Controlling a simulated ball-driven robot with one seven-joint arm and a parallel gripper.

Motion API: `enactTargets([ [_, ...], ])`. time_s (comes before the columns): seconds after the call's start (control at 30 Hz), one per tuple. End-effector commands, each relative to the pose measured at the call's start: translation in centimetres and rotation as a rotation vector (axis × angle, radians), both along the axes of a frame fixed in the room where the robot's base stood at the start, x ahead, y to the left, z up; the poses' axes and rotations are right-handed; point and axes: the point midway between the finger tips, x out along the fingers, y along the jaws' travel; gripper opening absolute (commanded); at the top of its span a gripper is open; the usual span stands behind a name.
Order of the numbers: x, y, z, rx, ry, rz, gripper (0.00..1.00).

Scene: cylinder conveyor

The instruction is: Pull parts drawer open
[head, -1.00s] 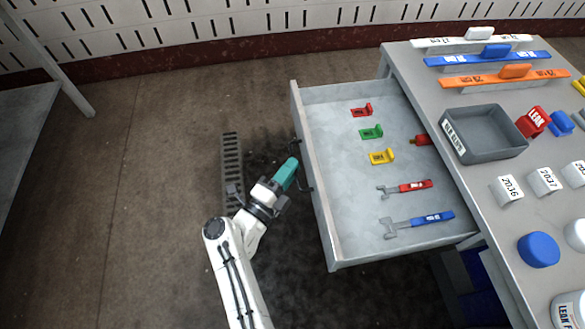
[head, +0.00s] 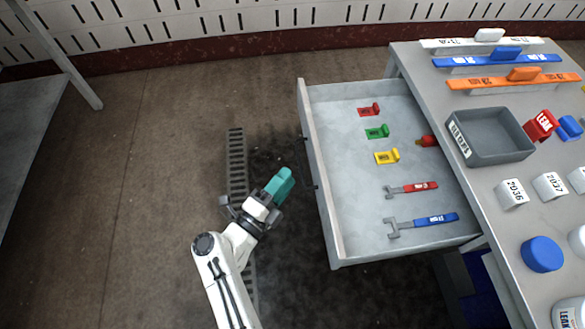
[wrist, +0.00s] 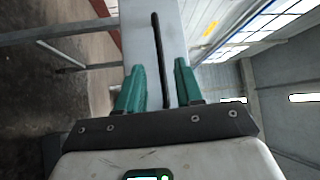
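The grey parts drawer (head: 316,165) stands pulled well out to the left of the workbench in the head view. Inside it lie red, green and yellow small parts, a red wrench and a blue wrench. My gripper (head: 280,184), with teal fingers, is left of the drawer front with a gap between them. In the wrist view my gripper (wrist: 156,85) has its two fingers apart and nothing between them. The drawer front (wrist: 140,30) with its dark handle bar (wrist: 160,55) shows beyond the fingertips.
The workbench (head: 465,190) at the right bears a grey bin (head: 488,137), coloured handled bars, numbered white labels and a blue cap (head: 541,254). A floor grate (head: 237,165) lies behind my gripper. A grey table (head: 25,140) stands at far left, with open floor between.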

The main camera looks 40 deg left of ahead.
Motion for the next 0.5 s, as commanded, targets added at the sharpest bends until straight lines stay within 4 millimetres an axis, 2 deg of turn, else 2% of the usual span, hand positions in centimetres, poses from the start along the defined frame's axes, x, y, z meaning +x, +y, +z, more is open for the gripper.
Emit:
enactTargets([
  [0.03,-1.2,-0.1,-0.2,-0.002,0.0,0.004,0.36],
  [0.2,-4.0,-0.5,-0.6,0.0,0.0,0.003,0.36],
  [0.33,-5.3,-0.7,-0.8,0.0,0.0,0.001,0.36],
  [0.5,-6.0,-0.8,-0.9,0.0,0.001,0.0,0.36],
])
